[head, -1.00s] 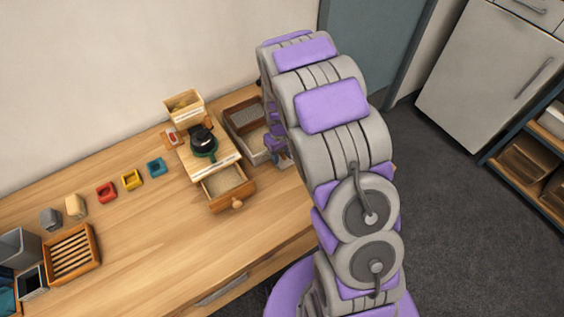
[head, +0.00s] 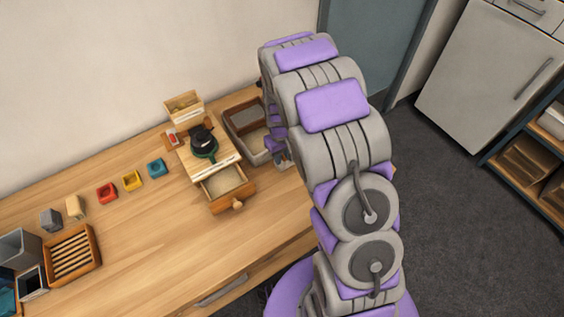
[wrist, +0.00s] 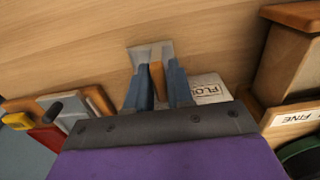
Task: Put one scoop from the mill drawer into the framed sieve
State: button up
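The mill (head: 205,147) stands on the table with its drawer (head: 233,202) pulled out, pale contents inside. The drawer also shows at the right of the wrist view (wrist: 293,50). My gripper (wrist: 157,70) is shut on the scoop's wooden handle (wrist: 157,82). The metal scoop head (wrist: 150,52) is beyond the fingertips; its contents are unclear. In the head view my arm partly hides the bin.
Small blue (head: 157,167), yellow (head: 132,180) and red (head: 107,192) holders stand left of the mill. A slatted wooden tray (head: 72,255) is at the table's left. In the wrist view a wooden frame (wrist: 99,100) lies at left. The table's middle is clear.

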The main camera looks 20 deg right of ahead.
grip_shut()
jog(key=shift+r, duration=0.1)
jog(key=shift+r+p, duration=0.85)
jog(key=shift+r, duration=1.6)
